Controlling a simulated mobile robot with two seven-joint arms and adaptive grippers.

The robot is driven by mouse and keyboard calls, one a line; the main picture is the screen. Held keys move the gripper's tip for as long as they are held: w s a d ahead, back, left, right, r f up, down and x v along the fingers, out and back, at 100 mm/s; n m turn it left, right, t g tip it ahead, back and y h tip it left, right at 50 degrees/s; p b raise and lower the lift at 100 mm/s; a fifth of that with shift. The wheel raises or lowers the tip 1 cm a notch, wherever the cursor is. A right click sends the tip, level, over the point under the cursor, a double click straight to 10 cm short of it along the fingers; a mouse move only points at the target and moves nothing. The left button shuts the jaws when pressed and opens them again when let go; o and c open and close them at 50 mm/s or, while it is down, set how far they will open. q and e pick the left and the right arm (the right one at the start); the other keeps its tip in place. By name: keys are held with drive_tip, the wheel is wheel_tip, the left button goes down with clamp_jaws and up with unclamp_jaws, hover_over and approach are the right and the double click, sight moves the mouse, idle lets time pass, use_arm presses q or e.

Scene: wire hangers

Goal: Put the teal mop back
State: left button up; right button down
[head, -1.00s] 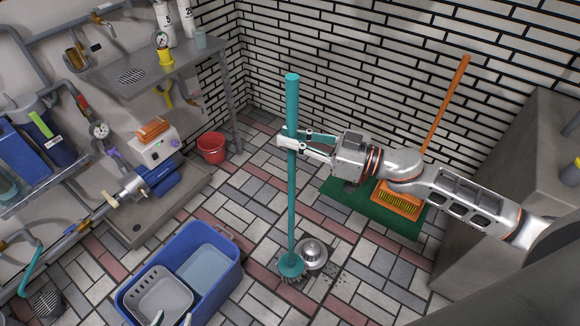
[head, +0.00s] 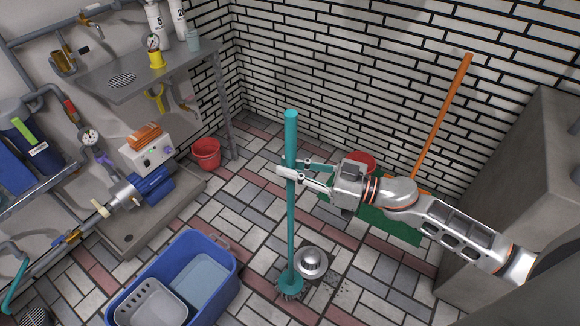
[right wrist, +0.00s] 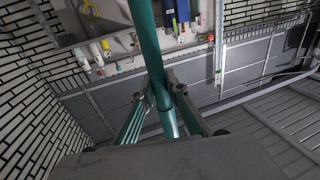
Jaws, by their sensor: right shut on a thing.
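The teal mop (head: 291,225) stands nearly upright in the head view, with its round bristled head (head: 290,287) at or just above the tiled floor; I cannot tell if it touches. My right gripper (head: 287,173) is shut on the upper part of its handle. In the right wrist view the handle (right wrist: 146,45) runs between the two fingers (right wrist: 155,108). A silver domed thing (head: 310,262) sits on the floor just right of the mop head. My left gripper is out of view.
A blue tub (head: 232,268) with a grey basket (head: 150,305) stands at lower left. A red bucket (head: 206,153) is near the shelf leg. An orange-handled broom (head: 443,115) leans on the brick wall above a green mat (head: 392,222). A grey block (head: 500,190) bounds the right.

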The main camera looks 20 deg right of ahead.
drive_tip(key=shift+r, duration=0.15)
drive_tip(key=c, duration=2)
unclamp_jaws()
drive_tip(key=shift+f, duration=0.2)
drive_tip(key=shift+r, duration=0.1)
